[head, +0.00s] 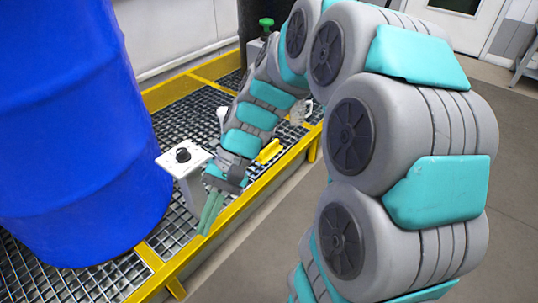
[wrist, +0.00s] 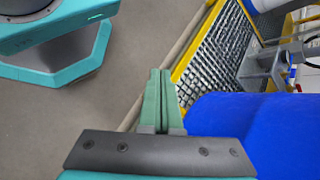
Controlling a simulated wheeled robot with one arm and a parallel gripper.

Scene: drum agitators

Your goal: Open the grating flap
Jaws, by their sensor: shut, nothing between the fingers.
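Metal grating (head: 180,112) lies flat in a yellow frame (head: 262,182) and runs under the blue drum. It also shows in the wrist view (wrist: 215,58), within yellow edges. I cannot tell which section is the flap, and I see no grating raised. My gripper (head: 206,228) points down by the frame's front edge, right of the drum. Its green fingers are shut together and empty; they also show in the wrist view (wrist: 160,74), beside the grating's edge. I cannot tell whether the fingertips touch the frame. My arm hides part of the grating.
A large blue drum (head: 75,120) stands close on the left and fills the lower right of the wrist view (wrist: 245,125). A grey stand with a black knob (head: 184,155) is between drum and gripper. A yellow block (head: 268,151) lies behind. Floor (head: 505,150) on the right is clear.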

